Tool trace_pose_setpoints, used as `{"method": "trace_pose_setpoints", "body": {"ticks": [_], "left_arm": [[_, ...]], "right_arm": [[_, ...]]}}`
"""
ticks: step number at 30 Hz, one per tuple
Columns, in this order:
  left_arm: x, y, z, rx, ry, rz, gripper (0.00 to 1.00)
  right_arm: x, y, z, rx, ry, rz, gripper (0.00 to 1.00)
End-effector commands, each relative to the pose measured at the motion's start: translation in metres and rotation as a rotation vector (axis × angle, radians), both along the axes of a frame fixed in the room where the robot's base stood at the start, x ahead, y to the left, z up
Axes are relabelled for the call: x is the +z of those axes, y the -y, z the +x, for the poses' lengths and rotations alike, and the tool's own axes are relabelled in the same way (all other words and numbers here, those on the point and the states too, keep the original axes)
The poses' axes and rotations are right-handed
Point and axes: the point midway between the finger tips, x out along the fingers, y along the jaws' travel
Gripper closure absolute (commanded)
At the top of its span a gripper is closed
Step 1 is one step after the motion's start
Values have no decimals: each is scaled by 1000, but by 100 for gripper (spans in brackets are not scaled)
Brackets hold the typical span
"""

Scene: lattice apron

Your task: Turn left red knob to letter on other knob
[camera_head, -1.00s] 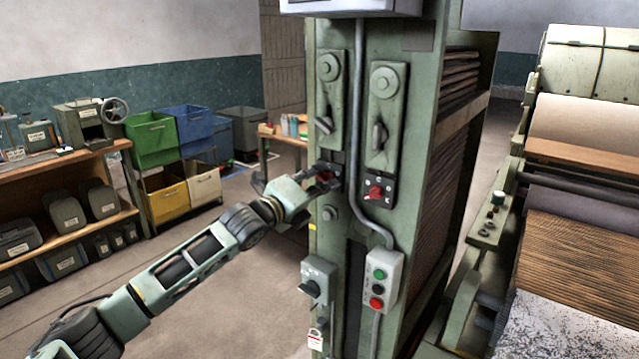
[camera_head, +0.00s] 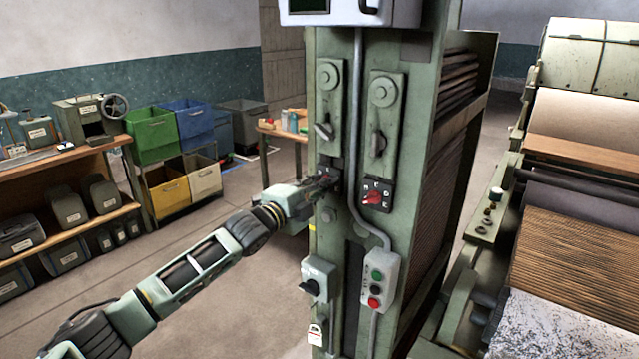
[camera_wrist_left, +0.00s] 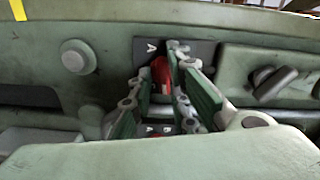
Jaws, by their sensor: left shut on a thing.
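The left red knob (camera_wrist_left: 160,72) sits on a dark plate on the green machine column. My left gripper (camera_head: 324,184) reaches it from the left and mostly hides it in the head view. In the left wrist view, my left gripper (camera_wrist_left: 166,82) is shut on the knob, with one finger on each side. A white letter like an A shows on the plate above it; other marks below are hard to read. The other red knob (camera_head: 373,198) is on a dark plate to the right. Its white letters are too small to read surely. My right gripper is not in view.
A grey conduit (camera_head: 357,130) runs down between the two knobs. Levers (camera_head: 324,131) are above, and a button box (camera_head: 380,280) and grey switch (camera_head: 317,280) are below. Shelves and colored bins (camera_head: 152,136) stand at the left. A large roller machine (camera_head: 580,220) is at the right.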

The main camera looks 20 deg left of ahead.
Motion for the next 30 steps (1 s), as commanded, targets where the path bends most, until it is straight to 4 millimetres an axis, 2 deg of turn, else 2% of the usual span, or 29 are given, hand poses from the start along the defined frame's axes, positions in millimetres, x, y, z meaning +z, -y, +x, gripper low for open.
{"method": "trace_pose_setpoints", "body": {"ticks": [1, 15, 30], "left_arm": [[14, -1, 1, 0, 5, -49, 100], [14, -3, 1, 0, -148, -469, 100], [12, -4, 2, -1, -311, -914, 100]], "right_arm": [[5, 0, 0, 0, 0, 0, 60], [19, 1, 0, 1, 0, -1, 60], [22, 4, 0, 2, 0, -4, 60]]}}
